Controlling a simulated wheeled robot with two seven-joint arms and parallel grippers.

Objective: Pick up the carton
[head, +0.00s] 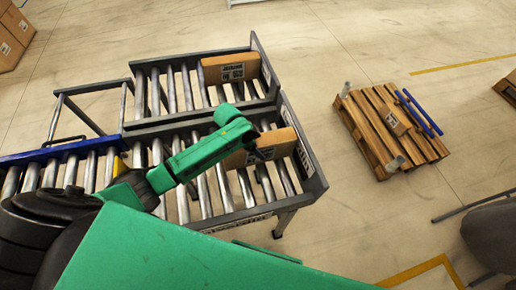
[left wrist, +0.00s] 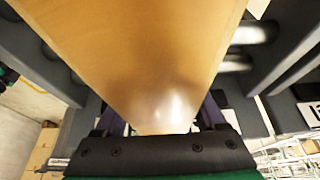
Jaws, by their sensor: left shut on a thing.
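A brown carton (head: 274,146) sits on the near roller conveyor at its right end. My left gripper (head: 258,152) reaches over the rollers and is shut on this carton. In the left wrist view the carton (left wrist: 140,50) fills the upper middle, and its lower end is between the fingers of my left gripper (left wrist: 160,130). A second brown carton (head: 230,68) with a label lies on the far roller conveyor, apart from the gripper. My right gripper does not show.
The roller conveyor (head: 310,180) has a raised grey end wall on the right. A wooden pallet (head: 375,140) with a small box (head: 397,119) and blue bars stands on the floor to the right. Boxes (head: 12,35) are stacked at the top left. Floor between conveyor and pallet is clear.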

